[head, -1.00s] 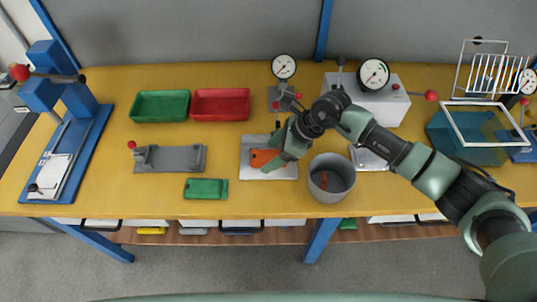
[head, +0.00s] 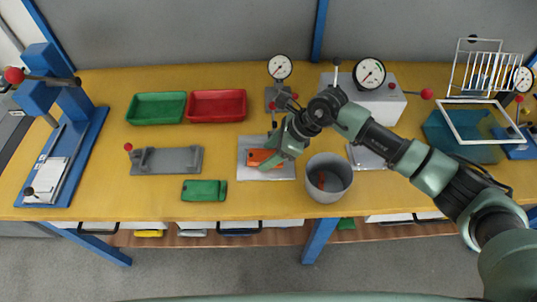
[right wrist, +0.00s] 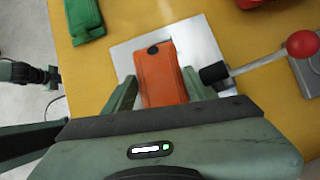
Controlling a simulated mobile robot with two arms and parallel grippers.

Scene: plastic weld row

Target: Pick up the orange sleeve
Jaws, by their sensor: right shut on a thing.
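The orange sleeve (head: 262,158) lies on a pale square plate (head: 245,172) near the middle of the bench. In the right wrist view the sleeve (right wrist: 160,72) shows a dark slot at its far end. My right gripper (head: 276,153) is low over the plate, shut on the sleeve with one finger at each side. In the right wrist view the gripper (right wrist: 158,92) hides the sleeve's near end. I cannot tell any gap between sleeve and plate.
A grey cup (head: 329,190) stands right of the plate, close to my right arm. A green case (head: 204,190) and a grey fixture (head: 175,160) are to the left. Green (head: 156,108) and red (head: 218,105) trays lie behind. A lever with a gauge (head: 279,67) stands behind the plate.

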